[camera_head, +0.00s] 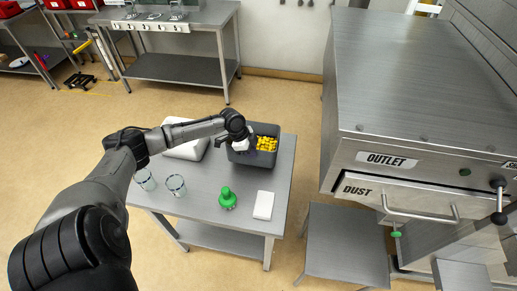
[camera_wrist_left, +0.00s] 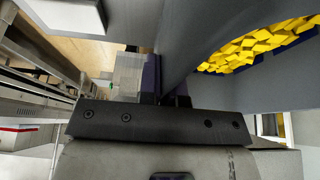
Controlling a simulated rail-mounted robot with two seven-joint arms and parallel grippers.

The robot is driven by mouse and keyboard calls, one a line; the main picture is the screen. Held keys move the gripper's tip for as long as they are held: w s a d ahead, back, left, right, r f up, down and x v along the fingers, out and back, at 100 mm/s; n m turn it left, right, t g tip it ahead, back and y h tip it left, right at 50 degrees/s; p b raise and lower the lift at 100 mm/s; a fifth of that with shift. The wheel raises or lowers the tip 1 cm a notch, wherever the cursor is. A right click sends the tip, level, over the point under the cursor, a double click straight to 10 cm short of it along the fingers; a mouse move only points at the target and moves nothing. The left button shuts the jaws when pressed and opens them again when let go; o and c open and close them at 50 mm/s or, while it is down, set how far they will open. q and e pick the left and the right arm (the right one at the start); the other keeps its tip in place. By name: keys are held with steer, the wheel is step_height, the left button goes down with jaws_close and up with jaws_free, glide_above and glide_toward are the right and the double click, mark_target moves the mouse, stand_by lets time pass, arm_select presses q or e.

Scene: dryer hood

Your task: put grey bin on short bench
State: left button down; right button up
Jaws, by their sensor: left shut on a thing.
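The grey bin (camera_head: 267,159) holds several yellow pieces and is at the back right of the metal table (camera_head: 205,200). I cannot tell whether it rests on the table or is just above it. My left gripper (camera_head: 240,146) is at the bin's left side, shut on its wall. In the left wrist view the fingers (camera_wrist_left: 166,92) pinch the grey bin's wall (camera_wrist_left: 215,25), with the yellow pieces to the right. A low metal bench (camera_head: 345,245) stands right of the table, below the dust drawer. My right gripper is not in view.
A green object (camera_head: 228,198), a white block (camera_head: 264,205), two clear glasses (camera_head: 176,185) and a white container (camera_head: 187,149) are on the table. The hood (camera_head: 420,90) with its drawer handle (camera_head: 420,212) overhangs near the bench. The bench top looks clear.

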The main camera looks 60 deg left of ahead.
arm_select(q)
steer(key=shift+a+f, duration=0.15)
steer(key=shift+f, duration=1.8)
steer(key=c, duration=1.7)
jaws_free()
steer(key=shift+s+f, duration=0.1)
steer(key=shift+f, duration=0.1)
steer(key=shift+c, duration=0.2)
steer(key=o, duration=0.4)
steer(key=shift+o, duration=0.2)
steer(key=shift+r, duration=0.1)
